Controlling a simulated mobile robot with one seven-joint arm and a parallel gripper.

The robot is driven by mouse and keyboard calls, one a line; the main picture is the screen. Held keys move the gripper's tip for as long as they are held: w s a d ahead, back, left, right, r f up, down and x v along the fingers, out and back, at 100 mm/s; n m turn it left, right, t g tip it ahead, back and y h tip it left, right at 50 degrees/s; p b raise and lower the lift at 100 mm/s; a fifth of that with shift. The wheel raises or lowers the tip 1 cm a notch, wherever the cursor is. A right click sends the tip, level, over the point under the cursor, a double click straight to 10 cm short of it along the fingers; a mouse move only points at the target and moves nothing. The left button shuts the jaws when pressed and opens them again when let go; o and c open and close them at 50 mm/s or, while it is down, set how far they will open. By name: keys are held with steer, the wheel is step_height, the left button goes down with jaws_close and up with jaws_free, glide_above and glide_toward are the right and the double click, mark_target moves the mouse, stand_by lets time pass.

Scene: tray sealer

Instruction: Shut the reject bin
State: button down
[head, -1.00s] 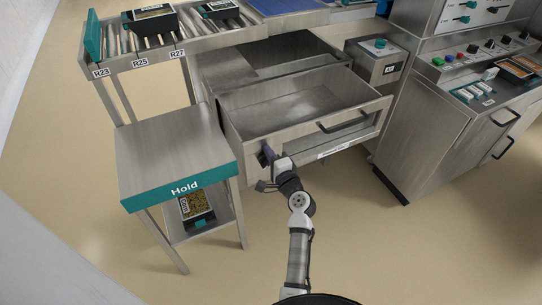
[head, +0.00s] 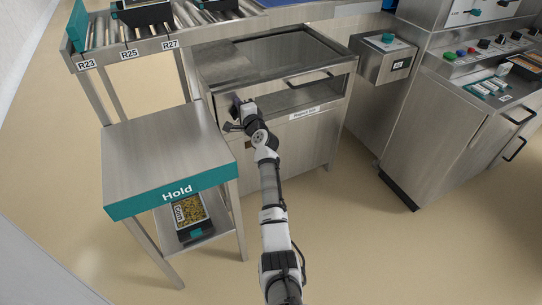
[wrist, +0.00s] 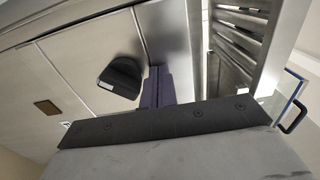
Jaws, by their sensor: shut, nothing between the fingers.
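The reject bin (head: 322,92) is a steel drawer with a dark bar handle (head: 308,79) and a white label below it. It sits in the steel cabinet (head: 290,150), its front close to the cabinet face. I cannot tell whether a small gap is left. My gripper (head: 238,106) is shut and empty, at the left end of the drawer front. Its purple fingers (wrist: 158,88) are against or very near a steel panel in the wrist view; contact is unclear. My gripper hides the drawer's left edge.
The Hold table (head: 160,150) stands just left of my arm, with a food tray (head: 189,211) on its lower shelf. A roller conveyor (head: 150,40) runs behind. A box with a teal button (head: 388,42) and a control cabinet (head: 445,130) are at right. Floor in front is clear.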

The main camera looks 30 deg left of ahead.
steer(key=shift+w+a, duration=0.25)
steer(key=shift+a, duration=0.05)
steer(key=shift+w+r, duration=0.15)
steer(key=shift+r, duration=0.3)
steer(key=shift+s+d+f, duration=0.15)
steer(key=shift+s+f, duration=0.15)
steer(key=shift+f, duration=0.05)
steer(key=v, duration=1.3)
steer(key=shift+s+d+p, duration=0.15)
steer(key=shift+d+p, duration=0.1)
steer(key=shift+p, duration=0.1)
